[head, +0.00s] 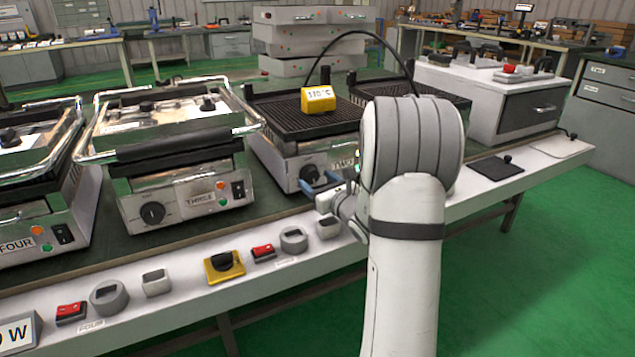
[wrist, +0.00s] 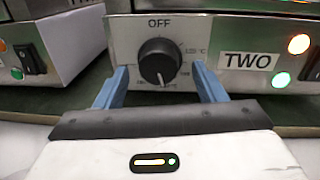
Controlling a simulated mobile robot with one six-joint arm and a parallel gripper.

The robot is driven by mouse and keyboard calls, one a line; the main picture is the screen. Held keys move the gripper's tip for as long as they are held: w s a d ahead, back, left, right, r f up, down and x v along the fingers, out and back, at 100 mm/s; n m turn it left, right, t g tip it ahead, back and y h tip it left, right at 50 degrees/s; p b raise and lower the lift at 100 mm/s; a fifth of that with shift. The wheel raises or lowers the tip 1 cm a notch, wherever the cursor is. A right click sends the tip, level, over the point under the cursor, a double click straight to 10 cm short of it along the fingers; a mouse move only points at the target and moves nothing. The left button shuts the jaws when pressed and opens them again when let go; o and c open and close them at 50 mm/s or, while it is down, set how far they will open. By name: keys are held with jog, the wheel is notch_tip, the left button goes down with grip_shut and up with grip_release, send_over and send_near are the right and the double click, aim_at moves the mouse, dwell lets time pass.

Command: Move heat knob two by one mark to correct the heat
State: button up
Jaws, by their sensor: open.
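Heat knob two (wrist: 160,62) is a round black dial on the metal front of the grill labelled TWO (wrist: 248,61). OFF is printed above it, and temperature marks run around its right and lower sides. Its white pointer line points down, close to a lower mark. The knob also shows in the head view (head: 309,173). My gripper (wrist: 161,76) has blue fingers, open, one on each side of the knob's lower part with gaps visible. In the head view, my gripper (head: 320,185) is at grill TWO's front, partly hidden by my arm.
A yellow temperature display (head: 318,99) sits on grill TWO's ribbed plate. Grill THREE (head: 180,160) stands to the left. The bench's front ledge carries a yellow switch box (head: 224,266), red switches and grey sockets. A black pad (head: 502,167) lies at right.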

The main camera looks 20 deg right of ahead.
jog(key=shift+w+a, duration=0.1)
jog(key=shift+w, duration=0.8)
jog(key=shift+c, duration=0.4)
